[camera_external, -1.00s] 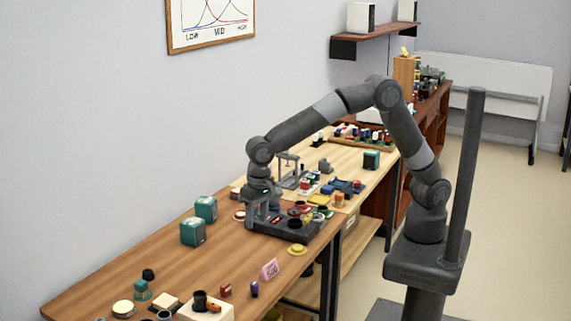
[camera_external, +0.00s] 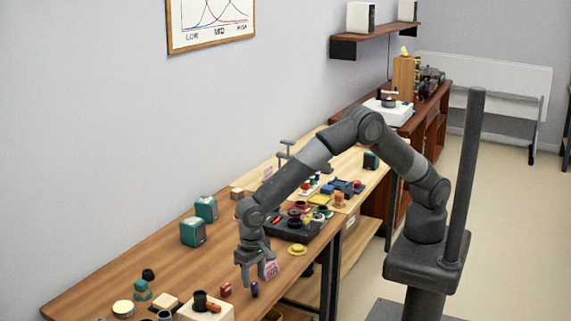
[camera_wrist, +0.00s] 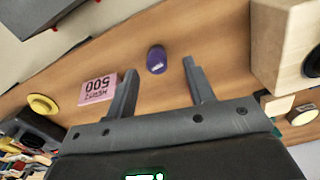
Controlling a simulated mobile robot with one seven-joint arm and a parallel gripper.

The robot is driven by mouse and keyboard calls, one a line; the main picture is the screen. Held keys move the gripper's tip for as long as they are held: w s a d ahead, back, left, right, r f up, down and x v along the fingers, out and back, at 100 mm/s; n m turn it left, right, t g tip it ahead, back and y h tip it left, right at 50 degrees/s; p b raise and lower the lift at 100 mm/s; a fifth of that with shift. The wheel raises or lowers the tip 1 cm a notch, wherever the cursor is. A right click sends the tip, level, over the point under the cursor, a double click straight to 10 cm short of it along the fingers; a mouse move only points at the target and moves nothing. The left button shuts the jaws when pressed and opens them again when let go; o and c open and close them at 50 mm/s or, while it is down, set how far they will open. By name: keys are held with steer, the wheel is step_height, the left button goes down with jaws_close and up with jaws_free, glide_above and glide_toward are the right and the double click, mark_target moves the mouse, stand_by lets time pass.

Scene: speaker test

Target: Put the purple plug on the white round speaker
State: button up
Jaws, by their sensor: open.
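The purple plug (camera_external: 254,289) stands on the wooden table near its front edge. In the wrist view the purple plug (camera_wrist: 156,60) shows between and a little beyond my fingertips, not touching them. My gripper (camera_external: 257,277) is open and empty, pointing down just above the plug; its two fingers also show in the wrist view (camera_wrist: 159,70). A cream-white round piece (camera_external: 123,309), which looks like the white round speaker, lies at the lower left of the table. A similar round piece (camera_wrist: 302,115) shows at the right edge of the wrist view.
A small red piece (camera_external: 226,290) and a pale wooden box (camera_external: 222,313) stand near the plug. Two green boxes (camera_external: 193,232) stand towards the wall. Bare tabletop lies left of my gripper.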

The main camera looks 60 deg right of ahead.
mark_target(254, 284)
steer(key=f, duration=0.4)
steer(key=shift+d+f, duration=0.25)
steer(key=shift+c, duration=0.6)
jaws_close()
steer(key=shift+r, duration=0.2)
steer(key=shift+r, duration=0.3)
steer(key=r, duration=0.4)
steer(key=shift+w+d, duration=0.2)
steer(key=shift+d, duration=0.15)
steer(key=w+d+r, duration=0.3)
steer(key=d+r, duration=0.3)
steer(key=d, duration=0.4)
steer(key=shift+w+d, duration=0.2)
steer(key=shift+w, duration=0.15)
